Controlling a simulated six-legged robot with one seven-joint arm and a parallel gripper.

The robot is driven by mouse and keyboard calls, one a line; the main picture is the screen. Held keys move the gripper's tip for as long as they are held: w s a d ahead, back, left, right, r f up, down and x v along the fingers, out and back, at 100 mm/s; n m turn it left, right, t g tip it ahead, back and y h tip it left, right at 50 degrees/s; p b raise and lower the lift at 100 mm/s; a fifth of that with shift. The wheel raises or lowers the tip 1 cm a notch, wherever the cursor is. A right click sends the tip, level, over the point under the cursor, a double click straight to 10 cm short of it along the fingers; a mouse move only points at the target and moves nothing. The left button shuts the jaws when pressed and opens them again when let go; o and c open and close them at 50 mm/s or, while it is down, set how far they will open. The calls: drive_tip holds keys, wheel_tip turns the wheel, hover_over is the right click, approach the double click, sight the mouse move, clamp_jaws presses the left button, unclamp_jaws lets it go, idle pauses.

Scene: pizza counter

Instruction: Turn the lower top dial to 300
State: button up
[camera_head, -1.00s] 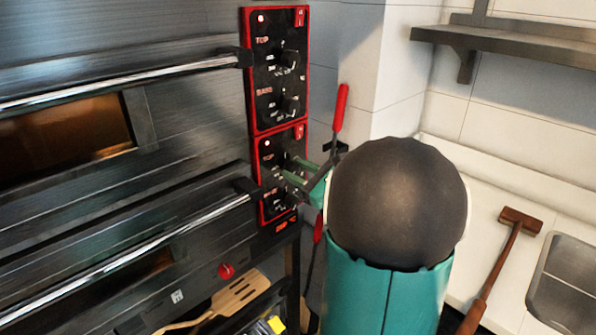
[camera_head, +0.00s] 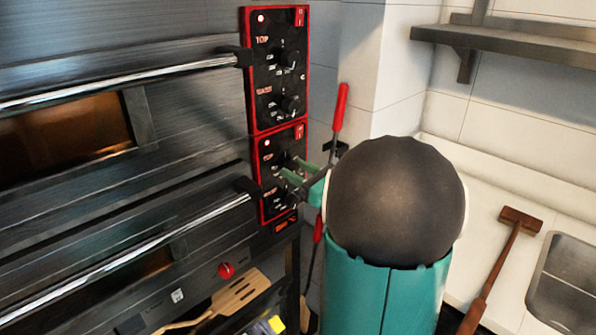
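The lower control panel (camera_head: 264,206) is black with a red frame, below a matching upper panel on the right side of the oven. Its top dial is beside the small TOP label (camera_head: 267,157) and is mostly hidden by my gripper. My gripper (camera_head: 289,168) reaches in from the right with two green fingers at that dial. The fingers show a gap between them. I cannot tell whether they press on the dial, and the dial's pointer and the 300 mark are not readable.
The upper panel holds a top dial (camera_head: 289,59) and a base dial (camera_head: 290,104). Long oven handles (camera_head: 130,75) stick out at left. A red-handled tool (camera_head: 340,108) hangs close to my gripper. A wooden tool (camera_head: 510,243) lies on the counter by the sink.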

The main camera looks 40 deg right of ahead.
drive_tip(key=shift+o, duration=1.3)
drive_tip(key=s+d+f, duration=0.1)
drive_tip(key=s, duration=1.2)
drive_tip(key=shift+s+d, duration=0.35)
drive_tip(key=shift+d, duration=0.05)
